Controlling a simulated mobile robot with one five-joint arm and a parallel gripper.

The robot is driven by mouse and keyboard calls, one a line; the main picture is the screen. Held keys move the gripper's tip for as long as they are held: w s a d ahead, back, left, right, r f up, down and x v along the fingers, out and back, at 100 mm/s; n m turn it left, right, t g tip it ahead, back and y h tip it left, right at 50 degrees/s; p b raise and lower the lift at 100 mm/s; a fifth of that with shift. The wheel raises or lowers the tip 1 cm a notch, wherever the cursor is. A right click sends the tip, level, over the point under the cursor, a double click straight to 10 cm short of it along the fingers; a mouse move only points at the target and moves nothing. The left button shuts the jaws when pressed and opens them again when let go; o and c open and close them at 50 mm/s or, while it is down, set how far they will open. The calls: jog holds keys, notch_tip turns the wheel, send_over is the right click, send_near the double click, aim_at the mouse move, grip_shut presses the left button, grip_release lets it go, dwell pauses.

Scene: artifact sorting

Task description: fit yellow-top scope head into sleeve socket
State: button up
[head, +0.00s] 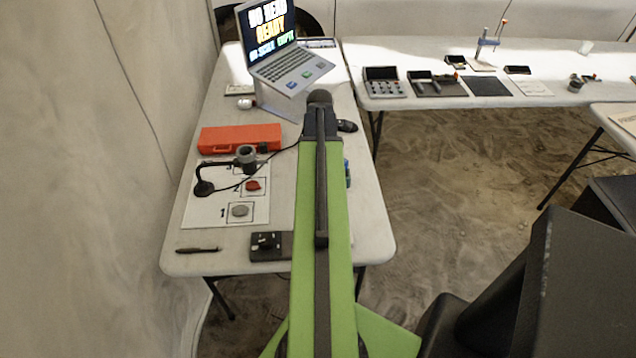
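A black stand with a curved arm holds a dark ring-shaped sleeve (246,157) over a white numbered sheet on the left table. This looks like the sleeve socket. I cannot make out a yellow-top scope head; it may be hidden behind my arm or too small to tell. My green arm reaches forward over the table. The dark end of my gripper (320,98) is past the sleeve and to its right, near the laptop stand. Its fingers do not show, so I cannot see whether it holds anything.
The white sheet (210,212) bears a red piece (253,184) and a grey disc (239,210). A red case (240,138), a laptop (285,60), a black mouse (347,126), a pen (198,250) and a dark block (268,246) share the table. Small blue-green items (347,172) sit beside my arm.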

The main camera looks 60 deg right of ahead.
jog(key=shift+r, duration=0.1)
grip_shut()
dwell(0.4)
